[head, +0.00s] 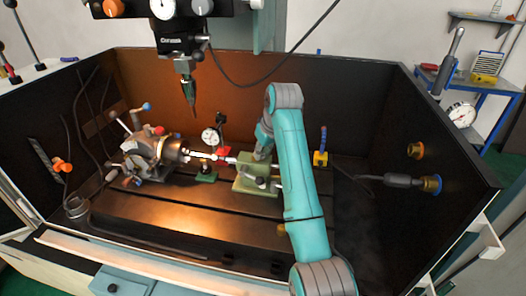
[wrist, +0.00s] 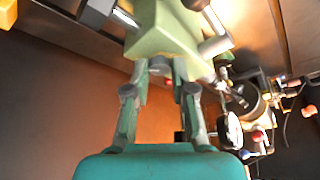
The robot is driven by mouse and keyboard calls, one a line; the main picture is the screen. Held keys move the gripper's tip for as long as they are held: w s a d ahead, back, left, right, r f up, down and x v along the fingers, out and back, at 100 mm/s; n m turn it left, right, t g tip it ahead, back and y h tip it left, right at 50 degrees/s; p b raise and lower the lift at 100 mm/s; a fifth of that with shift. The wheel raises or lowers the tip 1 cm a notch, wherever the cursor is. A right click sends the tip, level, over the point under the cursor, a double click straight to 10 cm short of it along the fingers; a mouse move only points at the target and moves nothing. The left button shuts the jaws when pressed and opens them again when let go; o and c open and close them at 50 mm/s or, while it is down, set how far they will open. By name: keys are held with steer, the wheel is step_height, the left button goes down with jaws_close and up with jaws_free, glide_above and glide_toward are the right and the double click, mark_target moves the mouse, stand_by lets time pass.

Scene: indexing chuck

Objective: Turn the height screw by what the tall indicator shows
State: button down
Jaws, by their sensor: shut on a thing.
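A green tailstock block (head: 256,185) stands on the machine table right of the chuck (head: 150,155). In the wrist view the same block (wrist: 170,30) fills the top middle, with a small grey round screw head (wrist: 160,66) on its near face. My gripper (wrist: 160,72) has its two fingers on either side of this screw head, shut on it. In the head view my gripper (head: 264,150) is at the back of the block, partly hidden by my arm. A white dial indicator (head: 209,136) stands behind the workpiece; its reading is too small to tell.
A small green stand (head: 206,175) and red parts sit between chuck and block. The spindle head (head: 182,45) hangs above. A second dial (head: 461,115) is outside the right wall.

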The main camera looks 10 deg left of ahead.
steer(key=m, duration=0.2)
steer(key=m+h, duration=0.1)
steer(key=m, duration=0.1)
steer(key=shift+s+a+m+t+h, duration=0.2)
steer(key=shift+m+t+h, duration=0.1)
steer(key=shift+t, duration=0.1)
steer(key=m+h, duration=0.1)
steer(key=m, duration=0.2)
steer(key=shift+a+m, duration=0.1)
steer(key=shift+m, duration=0.3)
steer(key=m+h, duration=0.2)
steer(key=m, duration=0.2)
steer(key=shift+w+a, duration=0.1)
steer(key=shift+a, duration=0.05)
steer(key=shift+a+m+g+h, duration=0.1)
steer(key=shift+m+g+h, duration=0.45)
steer(key=shift+m, duration=1.65)
steer(key=shift+h, duration=0.25)
steer(key=c, duration=1)
jaws_free()
steer(key=shift+o, duration=0.2)
steer(key=shift+w, duration=0.1)
step_height(320, 180, up, 10)
